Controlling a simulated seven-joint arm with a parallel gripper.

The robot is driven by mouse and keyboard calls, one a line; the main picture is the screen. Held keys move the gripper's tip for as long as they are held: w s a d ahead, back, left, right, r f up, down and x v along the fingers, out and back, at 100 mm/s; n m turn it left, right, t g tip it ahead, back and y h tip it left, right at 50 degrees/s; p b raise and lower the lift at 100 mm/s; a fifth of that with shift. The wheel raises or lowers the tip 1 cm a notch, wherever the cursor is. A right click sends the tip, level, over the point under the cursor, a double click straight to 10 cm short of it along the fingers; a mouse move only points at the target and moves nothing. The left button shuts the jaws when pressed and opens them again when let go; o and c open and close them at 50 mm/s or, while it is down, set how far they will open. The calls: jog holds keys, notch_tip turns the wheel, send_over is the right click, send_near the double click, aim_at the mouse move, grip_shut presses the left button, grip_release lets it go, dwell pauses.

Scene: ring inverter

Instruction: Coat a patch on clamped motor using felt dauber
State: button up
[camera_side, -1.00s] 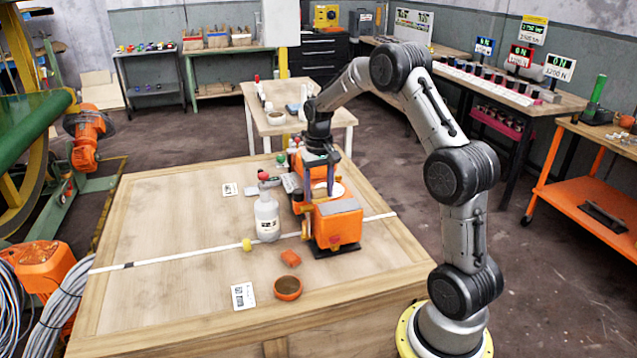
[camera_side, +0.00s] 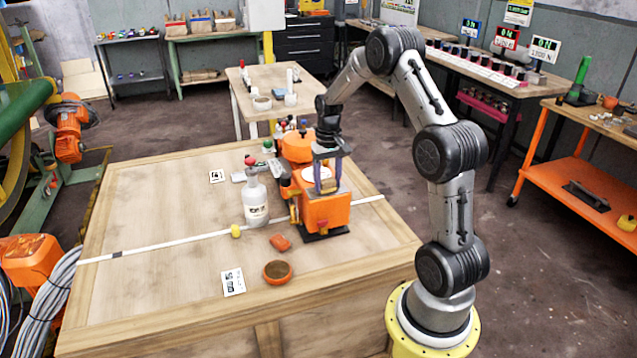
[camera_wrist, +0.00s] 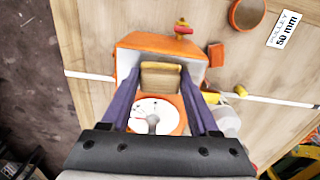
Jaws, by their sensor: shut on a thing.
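An orange motor-like body (camera_side: 322,214) stands on a dark base on the wooden table; it also shows in the wrist view (camera_wrist: 125,62) with a grey upper part. My gripper (camera_side: 328,188) is over its top, fingers pointing down. In the wrist view my gripper (camera_wrist: 158,84) is shut on a tan block with a yellowish edge (camera_wrist: 160,78), which I take to be the felt dauber. I cannot tell whether it touches the motor. A white round face in an orange ring (camera_wrist: 153,116) lies below the fingers. The clamp is not clearly distinguishable.
A white bottle with a red top (camera_side: 255,198) stands close left of the motor. An orange bowl (camera_side: 277,272), a small orange block (camera_side: 281,242) and a yellow piece (camera_side: 235,231) lie in front. Another orange body (camera_side: 297,148) stands behind.

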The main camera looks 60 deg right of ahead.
aim_at(305, 195)
jog(key=shift+s+d, duration=2.15)
jog(key=shift+s, duration=0.1)
jog(key=shift+w+a, duration=4.4)
jog(key=shift+w, duration=0.1)
jog(key=shift+w+d, duration=0.15)
jog(key=shift+d, duration=0.2)
jog(key=shift+s+d, duration=4.25)
jog(key=shift+s, duration=0.15)
jog(key=shift+w+a, duration=4.4)
notch_tip(305, 195, up, 8)
jog(key=shift+d, duration=0.1)
